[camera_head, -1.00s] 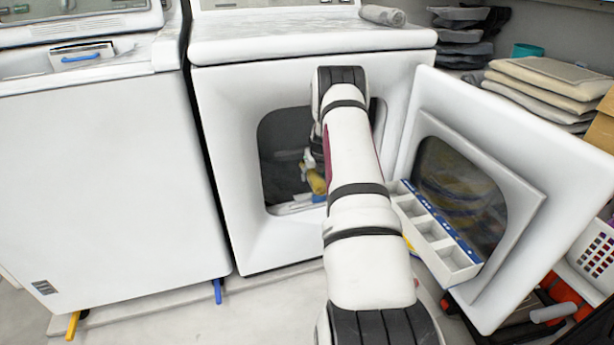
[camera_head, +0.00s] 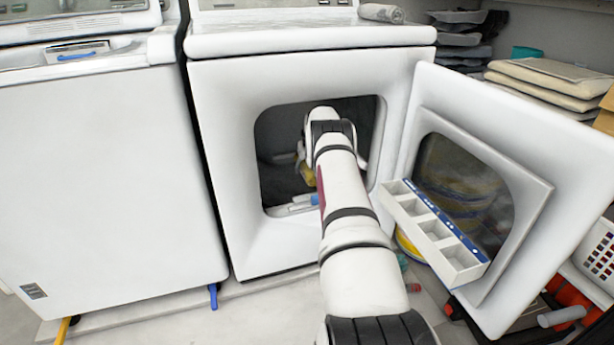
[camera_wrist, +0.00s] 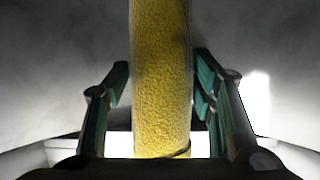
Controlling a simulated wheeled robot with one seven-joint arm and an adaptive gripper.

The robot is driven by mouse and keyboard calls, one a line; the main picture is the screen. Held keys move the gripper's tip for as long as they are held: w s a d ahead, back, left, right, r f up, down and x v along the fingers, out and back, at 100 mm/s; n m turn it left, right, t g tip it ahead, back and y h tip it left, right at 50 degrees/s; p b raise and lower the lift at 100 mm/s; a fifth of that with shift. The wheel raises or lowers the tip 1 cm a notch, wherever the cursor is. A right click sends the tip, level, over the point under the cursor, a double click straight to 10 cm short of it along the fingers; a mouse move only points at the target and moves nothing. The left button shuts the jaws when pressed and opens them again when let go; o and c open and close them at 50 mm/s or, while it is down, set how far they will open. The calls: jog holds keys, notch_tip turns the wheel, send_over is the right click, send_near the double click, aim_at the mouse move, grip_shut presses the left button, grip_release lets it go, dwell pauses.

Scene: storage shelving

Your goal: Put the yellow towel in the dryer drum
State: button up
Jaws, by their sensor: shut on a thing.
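The yellow towel (camera_wrist: 160,75) is a rolled, fuzzy cylinder running between the two fingers of my gripper (camera_wrist: 161,92) in the wrist view. My gripper is shut on it. In the head view a small yellow part of the towel (camera_head: 307,175) shows inside the round-cornered opening of the dryer (camera_head: 225,180), left of my arm. The dark drum (camera_head: 275,135) is visible around my wrist. My arm hides most of the gripper and part of the drum. Whether the towel touches the drum cannot be told.
The dryer door (camera_head: 565,165) stands open to the right. A white compartment tray (camera_head: 440,243) is near it, close to my arm. White and blue items (camera_head: 295,205) lie at the opening's lower edge. A washer (camera_head: 110,180) stands left. Folded cloths (camera_head: 545,85) are stacked at right.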

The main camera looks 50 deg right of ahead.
jog(key=shift+f+b, duration=0.6)
jog(key=shift+f, duration=0.75)
jog(key=shift+f, duration=0.2)
jog(key=o, duration=1.3)
jog(key=shift+o, duration=0.2)
